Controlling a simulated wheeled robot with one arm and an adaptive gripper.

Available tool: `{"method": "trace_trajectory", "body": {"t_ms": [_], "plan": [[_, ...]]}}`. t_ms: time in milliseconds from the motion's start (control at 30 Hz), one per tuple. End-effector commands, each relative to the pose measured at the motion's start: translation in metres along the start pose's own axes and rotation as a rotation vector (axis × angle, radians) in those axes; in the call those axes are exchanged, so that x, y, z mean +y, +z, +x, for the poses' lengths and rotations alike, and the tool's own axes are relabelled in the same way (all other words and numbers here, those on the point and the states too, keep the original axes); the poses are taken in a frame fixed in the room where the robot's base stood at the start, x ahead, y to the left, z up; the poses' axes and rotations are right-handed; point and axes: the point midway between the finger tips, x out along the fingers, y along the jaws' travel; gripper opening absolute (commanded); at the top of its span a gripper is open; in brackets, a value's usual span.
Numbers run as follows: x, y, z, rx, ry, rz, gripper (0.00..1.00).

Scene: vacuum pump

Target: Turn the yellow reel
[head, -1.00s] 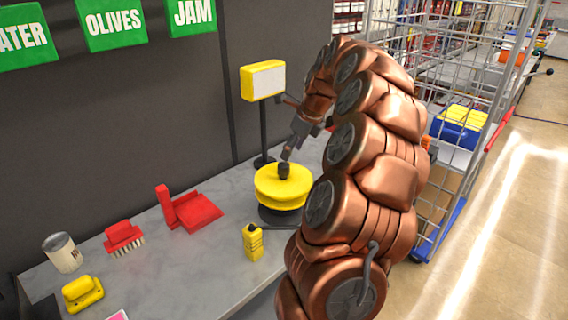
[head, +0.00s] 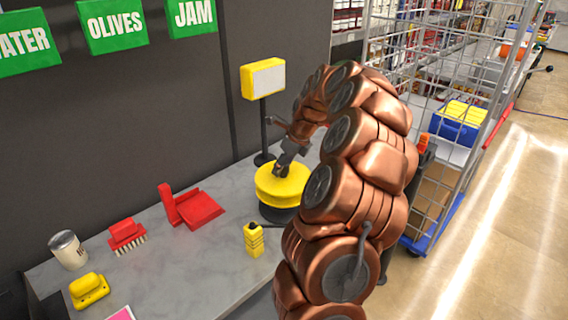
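The yellow reel (head: 284,186) sits on a dark round base on the grey worktop. Its dark knob, on top, is now largely hidden by my gripper (head: 282,170). My gripper comes down from the upper right, with its fingertips at the knob. The fingers are small and partly merge with the dark knob, so I cannot tell whether they are shut on it or only around it. My copper arm covers the right side of the reel's surroundings.
A black post with a yellow-framed sign (head: 263,79) stands right behind the reel. A yellow bottle (head: 253,240) stands in front of it. A red dustpan (head: 190,207), red brush (head: 127,236), can (head: 68,250) and yellow object (head: 89,291) lie left. A wire cage trolley (head: 440,130) stands right.

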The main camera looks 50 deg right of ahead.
Motion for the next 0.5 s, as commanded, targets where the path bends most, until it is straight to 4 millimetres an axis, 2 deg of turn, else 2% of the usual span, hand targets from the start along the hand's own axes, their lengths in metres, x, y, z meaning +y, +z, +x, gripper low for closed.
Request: {"method": "trace_trajectory", "body": {"t_ms": [67,500], "plan": [[0.0000,0.0001,-0.0001,0.000,0.000,0.000,0.51],[0.0001,0.0002,-0.0003,0.000,0.000,0.000,0.06]]}}
